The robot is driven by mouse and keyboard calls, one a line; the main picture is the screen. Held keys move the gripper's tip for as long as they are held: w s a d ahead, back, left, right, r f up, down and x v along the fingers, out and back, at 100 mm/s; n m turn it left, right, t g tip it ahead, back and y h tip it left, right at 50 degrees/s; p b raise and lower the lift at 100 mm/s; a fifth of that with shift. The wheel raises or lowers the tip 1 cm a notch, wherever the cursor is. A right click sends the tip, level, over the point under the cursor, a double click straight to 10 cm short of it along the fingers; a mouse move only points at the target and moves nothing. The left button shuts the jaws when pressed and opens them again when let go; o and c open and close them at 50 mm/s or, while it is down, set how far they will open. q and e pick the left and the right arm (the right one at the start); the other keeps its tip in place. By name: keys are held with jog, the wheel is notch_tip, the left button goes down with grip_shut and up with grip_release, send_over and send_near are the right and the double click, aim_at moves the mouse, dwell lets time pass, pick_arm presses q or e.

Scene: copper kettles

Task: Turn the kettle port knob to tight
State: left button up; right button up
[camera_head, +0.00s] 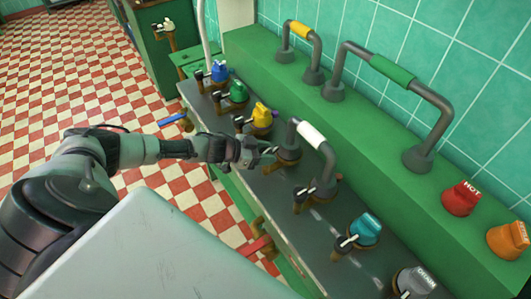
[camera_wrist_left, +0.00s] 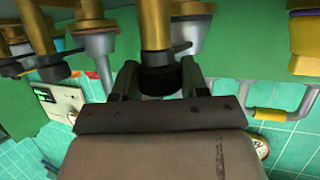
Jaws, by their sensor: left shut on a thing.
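My left gripper (camera_head: 268,156) reaches in from the left to the front edge of the grey counter (camera_head: 318,222). It is at a brass fitting by the base of the pipe with a white grip (camera_head: 311,134). In the left wrist view its two fingers stand either side of a black round knob (camera_wrist_left: 159,79) on a brass stem (camera_wrist_left: 155,25) and are shut on it. The gripper mostly hides this knob in the head view. No tight marking is readable. My right gripper is not in view.
Blue (camera_head: 219,71), green (camera_head: 238,91), yellow (camera_head: 262,114) and teal (camera_head: 366,229) knobs stand along the counter, with small dark-handled valves (camera_head: 300,197) beside them. A green ledge (camera_head: 375,130) behind carries pipes and a red HOT knob (camera_head: 461,198). Checkered floor (camera_head: 75,60) lies open at left.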

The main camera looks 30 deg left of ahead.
pick_arm(q)
jog(key=shift+w+m+g+h+b, duration=0.1)
jog(key=shift+m+g+h+b, duration=0.55)
jog(key=shift+m+g+h, duration=0.7)
jog(key=shift+m+g, duration=0.35)
jog(key=shift+m, duration=0.2)
jog(key=o, duration=0.9)
jog(key=shift+s+a+r, duration=0.15)
jog(key=shift+s+a, duration=0.1)
jog(key=shift+a, duration=0.15)
jog(key=shift+b+v, duration=1.2)
jog(key=shift+v, duration=3.7)
